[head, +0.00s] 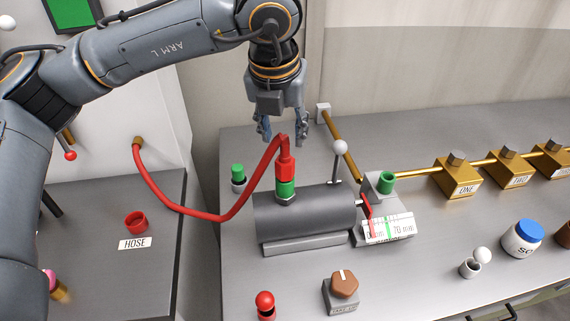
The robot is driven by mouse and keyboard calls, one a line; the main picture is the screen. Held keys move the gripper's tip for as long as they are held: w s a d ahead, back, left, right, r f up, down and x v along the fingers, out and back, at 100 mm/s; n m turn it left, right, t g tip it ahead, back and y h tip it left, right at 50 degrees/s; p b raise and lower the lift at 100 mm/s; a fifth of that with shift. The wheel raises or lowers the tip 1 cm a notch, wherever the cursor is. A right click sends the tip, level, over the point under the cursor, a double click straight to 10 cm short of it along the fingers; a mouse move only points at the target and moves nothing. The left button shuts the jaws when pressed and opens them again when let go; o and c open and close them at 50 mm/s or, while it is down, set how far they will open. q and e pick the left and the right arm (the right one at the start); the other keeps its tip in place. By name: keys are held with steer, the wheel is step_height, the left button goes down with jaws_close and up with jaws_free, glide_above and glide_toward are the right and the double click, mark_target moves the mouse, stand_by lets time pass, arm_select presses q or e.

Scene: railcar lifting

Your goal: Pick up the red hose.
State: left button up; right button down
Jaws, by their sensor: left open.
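The red hose (223,216) runs from a brass fitting on the white wall panel at left, sags across the gap between two counters, and rises to a red connector. The connector (286,146) stands upright on the green collar (285,188) on top of a grey cylinder (303,211). My left gripper (283,140) points down just above and behind the connector. Its fingers are open on either side of the hose's top bend; I cannot tell whether they touch it. My right gripper is not in view.
A lever with a white ball (340,147) stands right of the connector. A green-capped post (238,176) is at its left. A gauge (388,229), brass blocks (457,178) and a brown knob (343,284) stand on the counter. An empty red ring (136,222) sits by the HOSE label.

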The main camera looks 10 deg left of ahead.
mark_target(284, 143)
arm_select(q)
steer(key=p+x, duration=0.1)
steer(key=x, duration=0.2)
steer(key=shift+w+f+p, duration=0.15)
steer(key=shift+f+p, duration=0.15)
steer(key=shift+f, duration=0.05)
steer(key=shift+w+f, duration=0.1)
steer(key=shift+f, duration=0.3)
steer(key=shift+c, duration=0.5)
jaws_close()
